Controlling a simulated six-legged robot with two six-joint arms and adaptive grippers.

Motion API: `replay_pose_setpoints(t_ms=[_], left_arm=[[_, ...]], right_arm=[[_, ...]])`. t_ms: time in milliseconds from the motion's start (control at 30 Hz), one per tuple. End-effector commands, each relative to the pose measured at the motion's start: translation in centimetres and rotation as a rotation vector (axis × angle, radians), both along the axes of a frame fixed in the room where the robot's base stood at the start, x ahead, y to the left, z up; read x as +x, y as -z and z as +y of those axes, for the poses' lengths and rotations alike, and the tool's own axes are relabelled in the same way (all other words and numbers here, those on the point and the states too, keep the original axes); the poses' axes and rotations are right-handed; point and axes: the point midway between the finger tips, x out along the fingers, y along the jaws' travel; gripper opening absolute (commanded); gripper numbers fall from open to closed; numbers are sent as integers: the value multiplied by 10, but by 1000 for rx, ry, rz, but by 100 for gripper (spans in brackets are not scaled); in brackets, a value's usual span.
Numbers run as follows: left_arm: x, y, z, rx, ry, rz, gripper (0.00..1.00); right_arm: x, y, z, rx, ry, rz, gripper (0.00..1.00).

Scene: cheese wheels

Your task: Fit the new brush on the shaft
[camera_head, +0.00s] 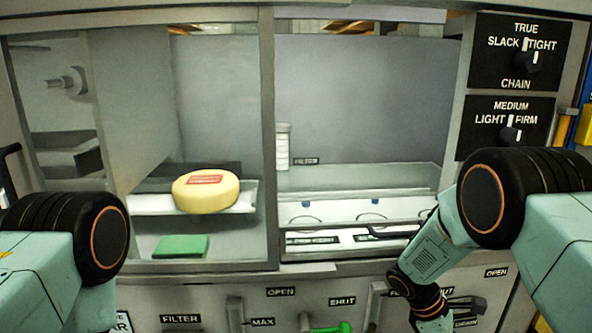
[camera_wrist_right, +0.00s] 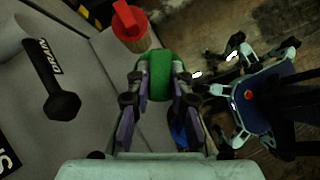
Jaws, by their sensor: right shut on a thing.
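In the right wrist view my right gripper (camera_wrist_right: 157,82) is shut on a rounded green piece (camera_wrist_right: 155,68), with a finger on each side. I cannot tell for sure that it is the new brush. A grey stub (camera_head: 68,84) sticks out of the wall at the upper left of the cabinet and may be the shaft. It looks bare. My left arm is at the left edge; its gripper is out of view.
A yellow cheese wheel (camera_head: 206,191) with a red label sits on a tray in the left bay; a green block (camera_head: 181,246) lies below. A divider post (camera_head: 267,135) splits the bays. The right wrist view shows a red-capped thing (camera_wrist_right: 129,20) and a black knob (camera_wrist_right: 62,104).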

Motion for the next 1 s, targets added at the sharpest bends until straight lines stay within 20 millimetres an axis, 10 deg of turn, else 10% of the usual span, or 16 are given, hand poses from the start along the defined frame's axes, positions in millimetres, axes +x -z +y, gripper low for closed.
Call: replay_pose_setpoints(t_ms=[1000], left_arm=[[0, -27, 0, 0, 0, 0, 47]], right_arm=[[0, -30, 0, 0, 2, 0, 0]])
